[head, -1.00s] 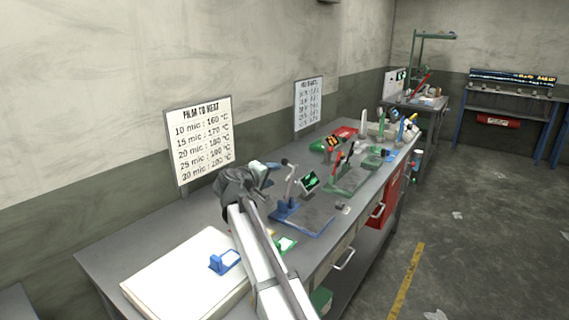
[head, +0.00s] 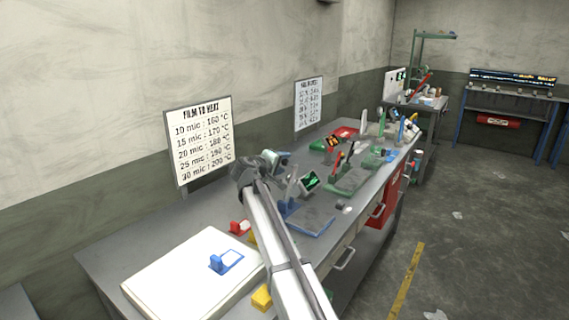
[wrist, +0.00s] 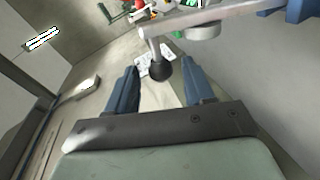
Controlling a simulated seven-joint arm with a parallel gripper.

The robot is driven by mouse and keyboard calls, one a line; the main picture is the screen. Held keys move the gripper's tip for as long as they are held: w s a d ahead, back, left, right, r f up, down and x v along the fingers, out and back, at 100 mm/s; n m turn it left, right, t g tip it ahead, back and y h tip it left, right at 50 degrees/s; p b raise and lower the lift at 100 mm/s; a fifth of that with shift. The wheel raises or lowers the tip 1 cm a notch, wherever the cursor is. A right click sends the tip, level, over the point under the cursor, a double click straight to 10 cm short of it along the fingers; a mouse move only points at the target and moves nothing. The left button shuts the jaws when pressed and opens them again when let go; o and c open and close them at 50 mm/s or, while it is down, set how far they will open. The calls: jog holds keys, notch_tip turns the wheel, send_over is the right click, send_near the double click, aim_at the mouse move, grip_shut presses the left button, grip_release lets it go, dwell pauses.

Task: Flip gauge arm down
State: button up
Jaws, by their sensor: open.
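The gauge has a blue base plate (head: 312,222) on the long grey bench and a small tilted display with green marks (head: 310,181). Its arm is mostly hidden behind my gripper in the head view. In the wrist view, a light grey bar (wrist: 225,14) crosses the top, and a dark round knob (wrist: 162,73) hangs from a short stem on it. My gripper (wrist: 160,66) is open, with one blue finger on each side of the knob and gaps between. In the head view my gripper (head: 284,160) is at the upper part of the gauge.
A white board (head: 185,270) with a small blue fixture (head: 227,261) lies at the near left. Red (head: 238,228) and yellow (head: 262,298) pieces sit near my arm. A green-based device (head: 352,180) and more tools stand farther along the bench. A chart (head: 200,138) stands by the wall.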

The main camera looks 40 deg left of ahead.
jog(key=shift+x, duration=1.15)
grip_shut()
